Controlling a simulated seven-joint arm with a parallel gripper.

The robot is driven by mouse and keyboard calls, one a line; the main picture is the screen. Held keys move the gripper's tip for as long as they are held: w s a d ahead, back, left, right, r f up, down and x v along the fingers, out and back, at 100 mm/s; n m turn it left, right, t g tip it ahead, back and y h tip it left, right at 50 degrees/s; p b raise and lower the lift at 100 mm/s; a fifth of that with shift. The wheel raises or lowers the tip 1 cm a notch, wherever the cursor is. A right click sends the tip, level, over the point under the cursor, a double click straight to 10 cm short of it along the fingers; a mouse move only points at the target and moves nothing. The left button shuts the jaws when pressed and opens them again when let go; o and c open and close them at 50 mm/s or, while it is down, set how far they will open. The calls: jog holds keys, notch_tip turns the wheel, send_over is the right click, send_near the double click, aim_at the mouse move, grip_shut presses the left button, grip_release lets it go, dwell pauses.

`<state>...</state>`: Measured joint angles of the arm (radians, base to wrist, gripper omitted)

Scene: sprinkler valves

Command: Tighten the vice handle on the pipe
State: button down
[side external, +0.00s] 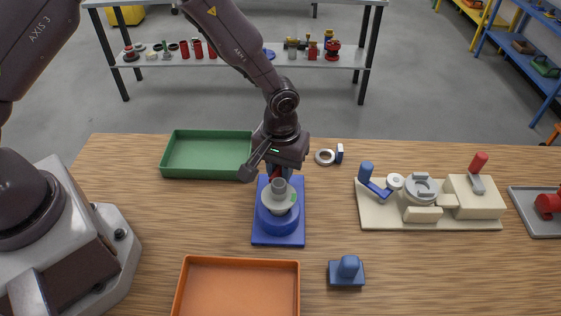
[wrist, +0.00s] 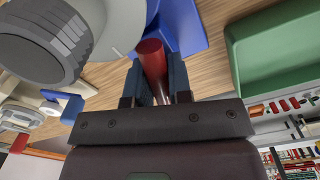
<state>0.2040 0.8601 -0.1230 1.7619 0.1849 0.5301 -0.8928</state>
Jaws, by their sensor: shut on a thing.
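A blue stand (side external: 262,228) on the wooden table holds an upright grey pipe fitting (side external: 278,198) with a pale collar around it. In the wrist view the grey ribbed end of the fitting (wrist: 50,45) is close at upper left, and part of the blue stand (wrist: 183,25) shows at the top. My gripper (side external: 277,168) is low behind the fitting, at the stand's far end. In the wrist view my gripper (wrist: 156,88) is shut on a red cylindrical handle (wrist: 152,55). The handle's far end and its joint to the stand are hidden.
A green tray (side external: 205,177) stands left of my gripper, and an orange tray (side external: 240,262) is in front. A beige fixture (side external: 378,216) with blue and red levers is at right. A small blue block (side external: 347,270) and a metal ring (side external: 324,157) lie nearby.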

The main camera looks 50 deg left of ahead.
jog(key=m, duration=0.3)
jog(key=shift+m, duration=0.5)
jog(key=m, duration=0.2)
jog(key=shift+m, duration=0.3)
jog(key=shift+m, duration=1.7)
